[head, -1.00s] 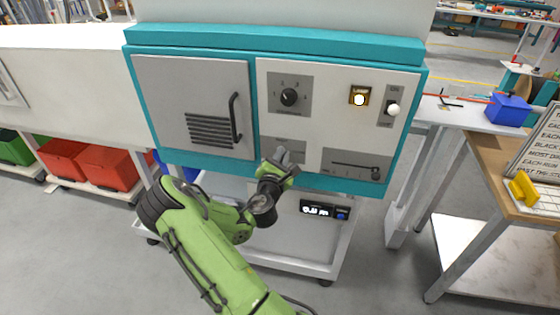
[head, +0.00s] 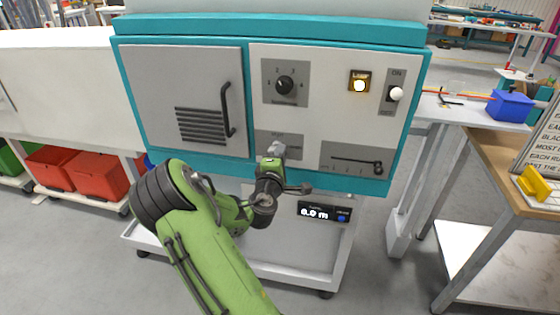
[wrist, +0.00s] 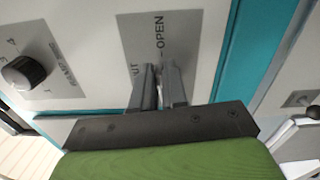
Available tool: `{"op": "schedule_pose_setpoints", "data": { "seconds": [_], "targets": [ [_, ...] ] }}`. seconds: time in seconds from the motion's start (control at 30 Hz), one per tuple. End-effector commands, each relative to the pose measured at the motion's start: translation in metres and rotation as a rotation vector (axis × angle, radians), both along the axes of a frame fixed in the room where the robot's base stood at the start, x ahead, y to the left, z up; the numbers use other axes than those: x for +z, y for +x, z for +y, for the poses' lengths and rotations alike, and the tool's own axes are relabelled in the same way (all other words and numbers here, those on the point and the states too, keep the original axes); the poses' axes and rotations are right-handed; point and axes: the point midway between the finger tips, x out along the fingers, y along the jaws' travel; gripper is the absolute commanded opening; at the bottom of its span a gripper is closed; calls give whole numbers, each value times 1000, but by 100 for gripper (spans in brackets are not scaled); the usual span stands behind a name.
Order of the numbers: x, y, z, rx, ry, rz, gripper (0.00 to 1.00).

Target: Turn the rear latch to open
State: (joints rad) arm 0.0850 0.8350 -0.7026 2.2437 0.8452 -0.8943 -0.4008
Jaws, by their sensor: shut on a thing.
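The latch's grey plate (wrist: 190,35) is on the machine's white panel. In the wrist view it is marked OPEN, with part of a second word ending in "UT". In the head view the same plate (head: 263,138) sits below the rotary dial, partly covered by my gripper. My gripper (head: 276,150) is at the plate, and its two fingers (wrist: 160,88) are close together, shut on the latch. The latch itself is mostly hidden between the fingers, so its angle is hard to tell.
The rotary dial (head: 285,85) is above the plate, and a slider (head: 358,160) is to its right. A lit amber lamp (head: 359,85) and a white-knobbed switch (head: 396,94) are higher right. A door with a dark handle (head: 229,110) is left.

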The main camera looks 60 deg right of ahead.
Motion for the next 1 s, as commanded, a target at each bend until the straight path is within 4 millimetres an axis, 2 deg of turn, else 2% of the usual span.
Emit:
{"op": "schedule_pose_setpoints", "data": {
  "seconds": [0.3, 0.83, 0.87, 1.0],
  "targets": [
    [-4, 0, 0, 1, 50, -107, 0],
    [-4, 0, 0, 0, 59, -128, 0],
    [-4, 0, 0, 0, 59, -128, 14],
    [-4, 0, 0, 0, 58, -127, 36]
  ]
}}
